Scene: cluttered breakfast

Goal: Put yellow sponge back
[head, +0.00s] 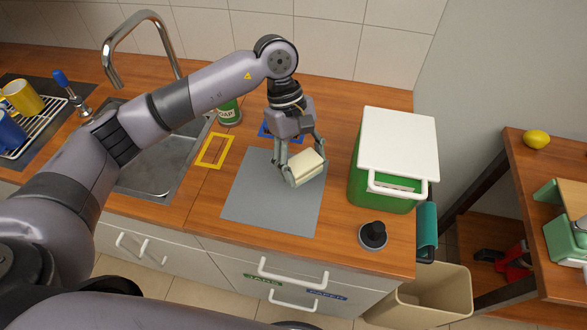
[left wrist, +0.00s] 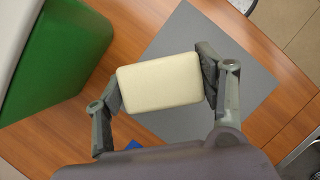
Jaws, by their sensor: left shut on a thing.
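The sponge (head: 307,168) is a pale yellow, cream-looking block. My left gripper (head: 302,160) is shut on it, with one finger on each side. The left wrist view shows the sponge (left wrist: 160,82) between the two fingers, over the grey mat (left wrist: 245,80). In the head view it is over the upper right part of the grey mat (head: 262,207); its exact height cannot be told. A yellow rectangular outline (head: 202,164) is marked on the counter left of the mat, near the sink, and looks empty. My right gripper is not in view.
A green bin with a white lid (head: 398,140) stands right of the mat, with a black knob-like object (head: 372,235) in front. A green soap container (head: 229,112) and a partly hidden blue outline (head: 265,132) are behind the mat. The sink (head: 160,160) and faucet (head: 140,45) are left.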

